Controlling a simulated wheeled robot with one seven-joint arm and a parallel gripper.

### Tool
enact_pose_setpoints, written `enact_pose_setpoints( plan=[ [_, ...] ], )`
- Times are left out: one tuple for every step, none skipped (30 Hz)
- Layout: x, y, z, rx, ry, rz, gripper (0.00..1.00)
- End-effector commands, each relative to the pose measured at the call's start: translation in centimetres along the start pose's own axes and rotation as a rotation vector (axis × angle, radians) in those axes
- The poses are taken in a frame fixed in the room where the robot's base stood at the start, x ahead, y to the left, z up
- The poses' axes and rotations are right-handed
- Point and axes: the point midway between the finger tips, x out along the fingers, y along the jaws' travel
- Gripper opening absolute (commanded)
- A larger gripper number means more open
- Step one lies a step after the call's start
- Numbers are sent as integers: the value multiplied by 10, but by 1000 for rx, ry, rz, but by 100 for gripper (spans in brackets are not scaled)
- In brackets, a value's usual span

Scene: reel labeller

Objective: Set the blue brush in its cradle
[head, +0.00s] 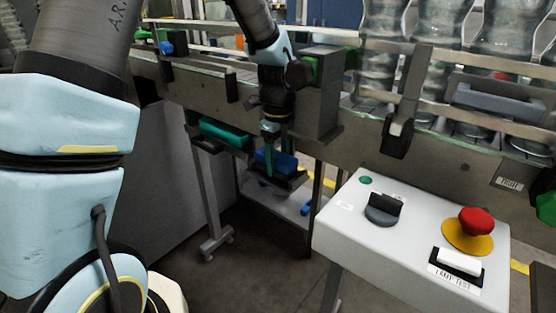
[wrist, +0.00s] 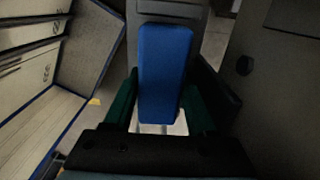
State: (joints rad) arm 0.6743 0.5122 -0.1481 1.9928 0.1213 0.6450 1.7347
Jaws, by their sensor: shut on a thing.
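My gripper (head: 268,160) points down beside the conveyor in the head view. It is shut on the blue brush (head: 283,160). In the wrist view the blue block of the brush (wrist: 165,70) lies between the two green-lined fingers (wrist: 162,112). In the head view a dark tray-like holder (head: 290,183), seemingly the cradle, is directly below the brush. Whether the brush touches it or hangs just above it I cannot tell. The brush's underside is hidden.
A teal roller (head: 225,134) sits in a bracket left of the brush, under the conveyor (head: 190,82). A control box (head: 410,235) with a red stop button (head: 476,221) stands at front right. A small blue item (head: 306,207) lies lower down.

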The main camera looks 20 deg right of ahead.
Motion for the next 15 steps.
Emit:
enact_pose_setpoints(
  plan=[
    [0, 0, 0, 0, 0, 0, 0],
    [0, 0, 0, 0, 0, -1, 0],
    [0, 0, 0, 0, 0, 0, 0],
    [0, 0, 0, 0, 0, -1, 0],
    [0, 0, 0, 0, 0, -1, 0],
    [0, 0, 0, 0, 0, -1, 62],
    [0, 0, 0, 0, 0, -1, 65],
    [0, 0, 0, 0, 0, -1, 68],
    [0, 0, 0, 0, 0, -1, 73],
    [0, 0, 0, 0, 0, -1, 76],
    [0, 0, 0, 0, 0, 0, 80],
    [0, 0, 0, 0, 0, 0, 84],
    [0, 0, 0, 0, 0, 0, 88],
    [0, 0, 0, 0, 0, 0, 91],
    [0, 0, 0, 0, 0, 0, 92]
  ],
)
